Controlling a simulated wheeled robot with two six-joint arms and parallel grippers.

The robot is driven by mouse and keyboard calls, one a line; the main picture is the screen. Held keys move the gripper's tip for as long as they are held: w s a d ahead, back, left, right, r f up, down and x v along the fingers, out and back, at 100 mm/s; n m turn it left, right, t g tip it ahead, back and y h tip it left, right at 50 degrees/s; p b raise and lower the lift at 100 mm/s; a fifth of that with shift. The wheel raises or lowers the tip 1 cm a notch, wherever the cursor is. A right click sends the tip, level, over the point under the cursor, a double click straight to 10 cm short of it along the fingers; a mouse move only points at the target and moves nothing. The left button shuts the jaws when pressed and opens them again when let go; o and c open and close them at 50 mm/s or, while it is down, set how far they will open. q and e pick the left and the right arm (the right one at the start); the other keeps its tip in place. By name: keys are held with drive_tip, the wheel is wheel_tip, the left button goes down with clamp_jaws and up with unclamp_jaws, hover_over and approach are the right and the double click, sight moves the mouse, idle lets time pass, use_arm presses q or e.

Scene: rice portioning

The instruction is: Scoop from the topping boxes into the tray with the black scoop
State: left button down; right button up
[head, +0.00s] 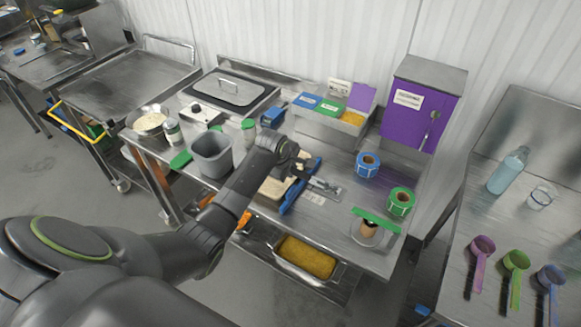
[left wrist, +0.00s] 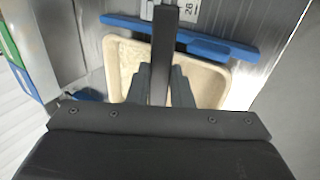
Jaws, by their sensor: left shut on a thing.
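My left gripper (head: 299,168) reaches over the steel worktable; its fingers also show in the left wrist view (left wrist: 161,80). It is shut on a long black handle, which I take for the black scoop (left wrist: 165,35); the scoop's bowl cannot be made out. Below is a cream tray (left wrist: 222,82) with pale contents, partly hidden by the gripper; it shows in the head view too (head: 268,190). The topping boxes (head: 328,107) stand at the back of the table, with blue, green and purple lids; one shows yellow topping. My right gripper is not in view.
A blue bar (left wrist: 215,40) lies along the tray, beside a scale display (left wrist: 190,10). A grey bin (head: 211,155) stands left, tape rolls (head: 367,165) right. A yellow-filled pan (head: 306,257) sits below. Coloured scoops (head: 516,262) lie on the right table.

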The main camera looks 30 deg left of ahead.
use_arm(q)
drive_tip(key=shift+s+r+t, duration=0.1)
drive_tip(key=shift+s+t, duration=0.3)
drive_tip(key=shift+t, duration=0.7)
drive_tip(key=shift+s+a+t+b, duration=0.1)
drive_tip(key=shift+t+b, duration=0.25)
drive_tip(key=shift+t, duration=0.15)
drive_tip(key=t+b, duration=0.2)
drive_tip(key=b, duration=0.3)
drive_tip(key=shift+s, duration=0.15)
drive_tip(key=t+b, duration=0.1)
drive_tip(key=b, duration=0.3)
drive_tip(key=t+b, duration=0.2)
drive_tip(key=b, duration=0.2)
drive_tip(key=shift+s+t+h, duration=0.3)
drive_tip(key=shift+s, duration=0.1)
drive_tip(key=t+b, duration=0.1)
drive_tip(key=b, duration=0.1)
drive_tip(key=t+b, duration=0.2)
drive_tip(key=b, duration=0.1)
drive_tip(key=shift+s, duration=0.4)
drive_tip(key=shift+t+b, duration=0.7)
drive_tip(key=shift+s+r+t+b, duration=0.15)
drive_tip(key=shift+t+b, duration=0.15)
